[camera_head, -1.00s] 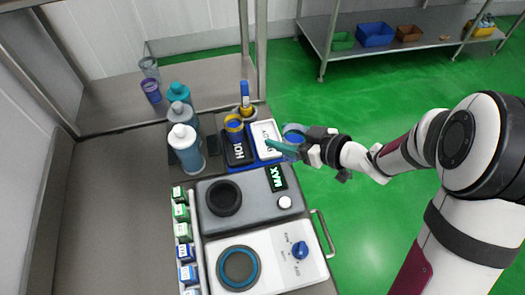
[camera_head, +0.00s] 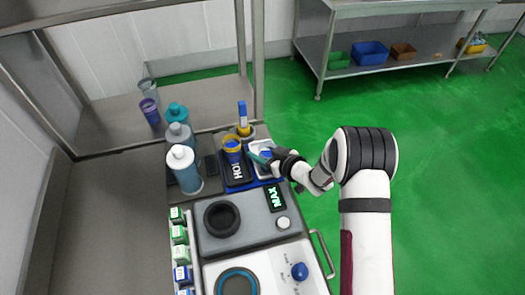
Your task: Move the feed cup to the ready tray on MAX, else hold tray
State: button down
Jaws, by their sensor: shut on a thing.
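The feed cup (camera_head: 266,156), bluish and mostly hidden by my fingers, is in my gripper (camera_head: 262,155), which is shut on it. Gripper and cup are over the white ready tray (camera_head: 264,174), right of the dark hold tray (camera_head: 238,175). I cannot tell whether the cup touches the tray. The hold tray bears a blue cup with a yellow rim (camera_head: 232,148). The display (camera_head: 275,197) reads MAX in green.
A grey scale with a round black pad (camera_head: 222,218) and a white unit with a blue knob (camera_head: 299,271) stand in front. Bottles (camera_head: 185,170) stand left of the trays. A blue-and-yellow marker-like item (camera_head: 243,118) stands behind them.

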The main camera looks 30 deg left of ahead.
jog(key=shift+f, duration=0.2)
jog(key=shift+c, duration=0.6)
grip_release()
